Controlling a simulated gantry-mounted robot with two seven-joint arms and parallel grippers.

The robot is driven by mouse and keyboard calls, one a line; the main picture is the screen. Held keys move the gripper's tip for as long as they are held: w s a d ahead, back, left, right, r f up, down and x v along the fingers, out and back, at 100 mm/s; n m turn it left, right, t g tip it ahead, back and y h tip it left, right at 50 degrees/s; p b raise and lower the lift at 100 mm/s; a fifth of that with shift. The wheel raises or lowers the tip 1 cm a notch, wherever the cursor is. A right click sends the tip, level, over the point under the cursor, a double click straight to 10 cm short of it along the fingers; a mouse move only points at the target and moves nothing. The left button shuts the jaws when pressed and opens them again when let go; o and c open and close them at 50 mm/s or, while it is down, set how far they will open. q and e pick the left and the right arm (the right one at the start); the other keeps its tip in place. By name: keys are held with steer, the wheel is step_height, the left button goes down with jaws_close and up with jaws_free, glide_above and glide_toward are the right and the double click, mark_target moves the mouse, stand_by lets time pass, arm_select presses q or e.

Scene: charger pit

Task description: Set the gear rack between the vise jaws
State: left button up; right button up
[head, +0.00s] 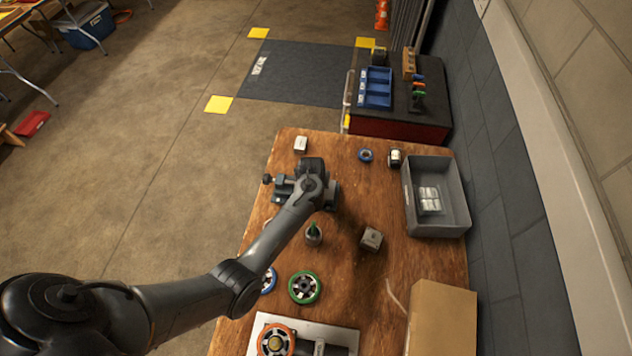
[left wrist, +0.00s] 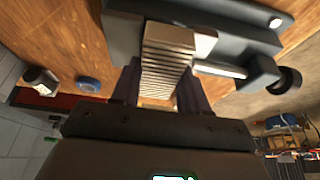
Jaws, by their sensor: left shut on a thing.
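The dark grey vise (head: 279,197) stands on the wooden table, with its handle knob to the left. In the left wrist view the vise (left wrist: 240,35) fills the top, and its black knob (left wrist: 288,80) is at the right. My left gripper (left wrist: 157,88) is shut on the gear rack (left wrist: 168,55), a pale metal bar with ridged teeth. The rack's far end overlaps the vise; I cannot tell whether it sits down between the jaws or is over them. In the head view my left gripper (head: 315,190) and wrist cover the rack and part of the vise. My right gripper is not in view.
A grey bin (head: 457,212) stands at the table's right edge. A metal block (head: 371,239), a small bottle (head: 313,234), a green-rimmed wheel (head: 305,287) and a blue ring (head: 365,155) lie around the vise. A cardboard box (head: 442,318) is at the front right.

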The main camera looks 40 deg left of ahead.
arm_select(q)
steer(key=shift+f+b, duration=0.35)
steer(key=shift+f, duration=0.2)
steer(key=o, duration=1.1)
steer(key=shift+o, duration=0.6)
steer(key=shift+r+p, duration=0.55)
steer(key=shift+p, duration=0.15)
steer(key=p+v, duration=0.8)
steer(key=p, duration=0.3)
steer(key=shift+s+d+r, duration=0.1)
steer(key=shift+r, duration=0.05)
steer(key=shift+s+d+r+p, duration=0.2)
steer(key=shift+s+r+p, duration=0.15)
steer(key=shift+r+p, duration=0.45)
steer(key=shift+f, duration=0.2)
